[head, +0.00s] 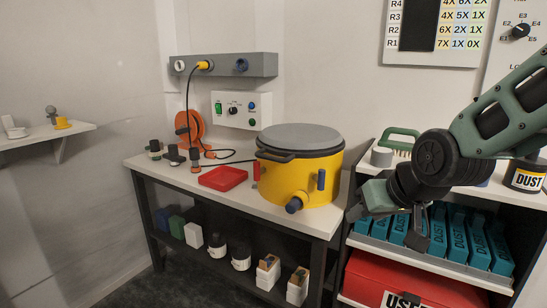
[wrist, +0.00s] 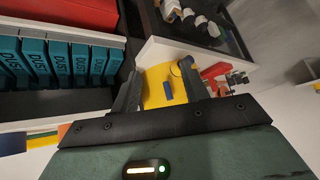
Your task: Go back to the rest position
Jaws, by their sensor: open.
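My gripper (head: 388,226) hangs in front of the shelf unit at the right in the head view. Its two fingers are apart, with nothing between them. In the wrist view the open fingers (wrist: 161,88) frame part of the yellow drum (wrist: 158,94) farther off. In the head view the yellow drum (head: 285,180) with a grey lid (head: 300,138) stands on the bench, left of my gripper and apart from it.
Teal DUST boxes (head: 458,238) fill the shelf right behind my gripper, above a red box (head: 400,285). The bench (head: 222,205) holds a red tray (head: 223,178) and several dark fittings.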

